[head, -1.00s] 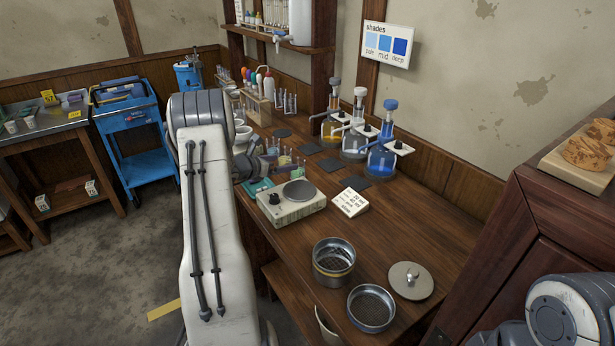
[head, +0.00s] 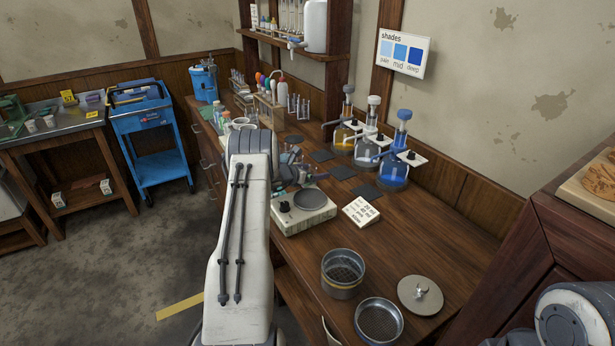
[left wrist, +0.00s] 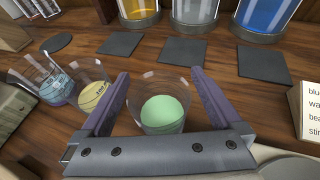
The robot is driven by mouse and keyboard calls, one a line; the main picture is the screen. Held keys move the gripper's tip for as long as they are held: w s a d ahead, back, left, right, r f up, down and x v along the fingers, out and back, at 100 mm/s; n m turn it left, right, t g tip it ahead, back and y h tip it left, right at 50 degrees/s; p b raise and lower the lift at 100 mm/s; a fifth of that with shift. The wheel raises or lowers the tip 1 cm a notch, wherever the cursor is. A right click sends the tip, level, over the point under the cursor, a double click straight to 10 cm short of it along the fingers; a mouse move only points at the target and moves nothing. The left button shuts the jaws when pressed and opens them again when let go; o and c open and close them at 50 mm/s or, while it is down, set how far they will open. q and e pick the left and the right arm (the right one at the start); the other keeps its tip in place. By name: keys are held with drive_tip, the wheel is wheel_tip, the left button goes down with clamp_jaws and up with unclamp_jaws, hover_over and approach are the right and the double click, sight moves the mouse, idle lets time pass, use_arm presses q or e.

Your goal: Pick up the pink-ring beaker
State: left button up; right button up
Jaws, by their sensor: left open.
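My left gripper (left wrist: 160,76) is open in the left wrist view, its two purple fingers on either side of a clear beaker with green liquid (left wrist: 162,113). I cannot tell whether the fingers touch it. To the left stand a beaker with yellow liquid (left wrist: 92,92) and a beaker with blue liquid (left wrist: 58,86), which has a purplish tint near its base. No pink ring shows clearly on any of them. In the head view my left gripper (head: 305,171) is small, over the bench behind the hotplate, and the beakers are mostly hidden. My right gripper is out of view.
The hotplate (head: 304,211) and a white note card (head: 361,211) stand close by. Dark square pads (left wrist: 184,50) lie behind the beakers, before several coloured flasks (head: 395,165). Sieves (head: 378,322) and a round lid (head: 420,295) lie at the front.

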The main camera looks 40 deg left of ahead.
use_arm(q)
drive_tip(key=shift+w+f, duration=0.1)
drive_tip(key=shift+w, duration=0.1)
drive_tip(key=c, duration=1.5)
drive_tip(key=shift+r, duration=0.75)
wheel_tip(320, 180, up, 3)
drive_tip(key=shift+f+b, duration=0.2)
drive_tip(key=shift+b, duration=0.35)
drive_tip(key=s+d+r, duration=0.1)
drive_tip(key=d+r, duration=0.2)
drive_tip(key=r, duration=0.1)
drive_tip(key=s+d+r, duration=0.1)
drive_tip(key=d+r, duration=0.3)
drive_tip(key=s+d+r, duration=0.1)
drive_tip(key=d+r, duration=0.3)
drive_tip(key=shift+d, duration=0.15)
